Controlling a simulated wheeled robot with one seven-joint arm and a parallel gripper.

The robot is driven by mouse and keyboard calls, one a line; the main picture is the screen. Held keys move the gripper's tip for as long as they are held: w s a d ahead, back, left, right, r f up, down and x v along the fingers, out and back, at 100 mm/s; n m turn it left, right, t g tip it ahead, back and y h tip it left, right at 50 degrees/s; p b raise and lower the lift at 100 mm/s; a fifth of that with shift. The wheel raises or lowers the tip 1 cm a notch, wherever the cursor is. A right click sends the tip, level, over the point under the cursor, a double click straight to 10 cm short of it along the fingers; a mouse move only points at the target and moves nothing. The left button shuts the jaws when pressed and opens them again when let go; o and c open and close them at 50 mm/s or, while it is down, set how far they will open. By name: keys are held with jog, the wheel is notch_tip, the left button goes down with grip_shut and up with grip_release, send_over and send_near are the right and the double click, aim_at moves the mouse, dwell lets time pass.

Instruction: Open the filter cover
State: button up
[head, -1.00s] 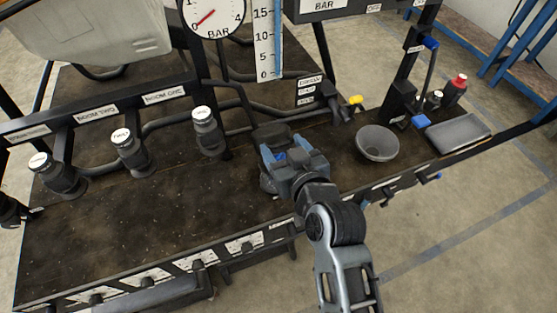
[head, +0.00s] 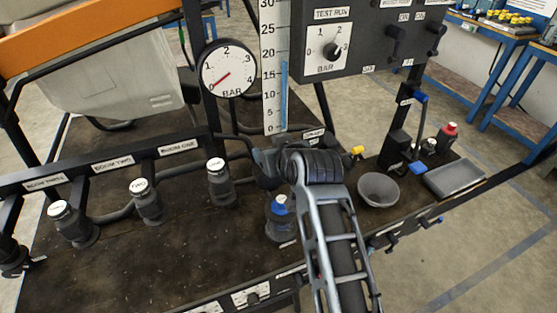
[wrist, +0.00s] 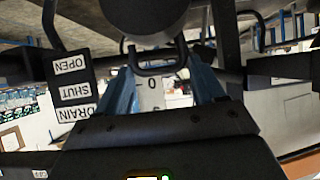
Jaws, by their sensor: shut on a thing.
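My gripper (head: 266,160) is above and behind the bowl, partly hidden by my arm. In the wrist view my blue fingers (wrist: 162,75) are shut on a dark loop handle (wrist: 158,69). A dark rounded body (wrist: 145,14) is just beyond the loop; it appears to be the filter cover, but its outline is cut off by the frame edge.
A label board reading OPEN, SHUT, DRAIN (wrist: 73,92) is close on the left in the wrist view. A grey bowl (head: 378,190) and a tray (head: 453,179) are to the right. A gauge (head: 228,69) and a scale (head: 269,75) stand behind.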

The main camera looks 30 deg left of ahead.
jog(key=shift+w+a+r, duration=0.2)
jog(key=shift+a+r, duration=0.1)
jog(key=shift+a, duration=0.15)
jog(key=shift+w+a+r, duration=0.15)
jog(key=shift+a+r, duration=0.1)
jog(key=shift+a, duration=0.2)
jog(key=o, duration=1.2)
jog(key=shift+d+f, duration=0.15)
jog(key=shift+f, duration=0.1)
jog(key=shift+d, duration=0.1)
jog(key=shift+d, duration=0.15)
jog(key=v, duration=0.7)
jog(key=shift+s+r, duration=0.15)
jog(key=shift+r, duration=0.1)
